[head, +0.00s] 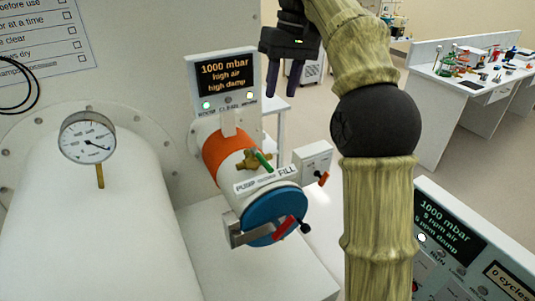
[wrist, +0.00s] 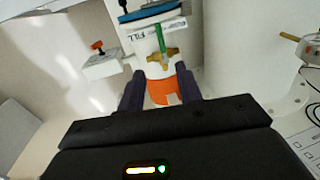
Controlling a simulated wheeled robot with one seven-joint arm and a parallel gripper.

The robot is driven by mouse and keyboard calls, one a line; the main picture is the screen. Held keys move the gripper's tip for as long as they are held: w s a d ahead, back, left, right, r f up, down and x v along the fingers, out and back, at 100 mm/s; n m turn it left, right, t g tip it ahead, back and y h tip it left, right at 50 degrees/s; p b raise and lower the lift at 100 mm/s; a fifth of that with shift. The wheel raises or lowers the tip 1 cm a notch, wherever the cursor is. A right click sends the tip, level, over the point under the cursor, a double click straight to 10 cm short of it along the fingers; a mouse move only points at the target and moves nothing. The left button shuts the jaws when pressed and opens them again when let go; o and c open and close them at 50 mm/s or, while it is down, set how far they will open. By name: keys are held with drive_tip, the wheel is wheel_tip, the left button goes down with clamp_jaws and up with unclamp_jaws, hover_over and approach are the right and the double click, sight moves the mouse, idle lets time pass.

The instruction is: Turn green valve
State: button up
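The green valve lever (head: 264,161) sits on a brass valve body (head: 247,162) on top of a small white cylinder with an orange band. The lever points down and right, toward the FILL end of a PUMP/FILL label (head: 266,179). In the wrist view the green lever (wrist: 161,40) points up from the brass body (wrist: 163,58) toward the label. My gripper (head: 282,93) is open and empty, above and behind the valve in the head view. In the wrist view its fingers (wrist: 160,92) stand apart, with the orange band showing between them and the valve beyond.
A display (head: 225,78) reading 1000 mbar stands behind the cylinder. A blue door (head: 272,215) with a red handle closes the cylinder's front. A small box with an orange knob (head: 322,178) is to the right. A dial gauge (head: 88,137) is at left.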

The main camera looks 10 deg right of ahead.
sight(266, 162)
drive_tip(key=a+f+b, duration=0.1)
drive_tip(key=f, duration=0.4)
drive_tip(key=s+a+f+b, duration=0.1)
drive_tip(key=f, duration=0.5)
drive_tip(key=a+f+b, duration=0.1)
drive_tip(key=f, duration=0.5)
drive_tip(key=shift+s, duration=0.2)
clamp_jaws()
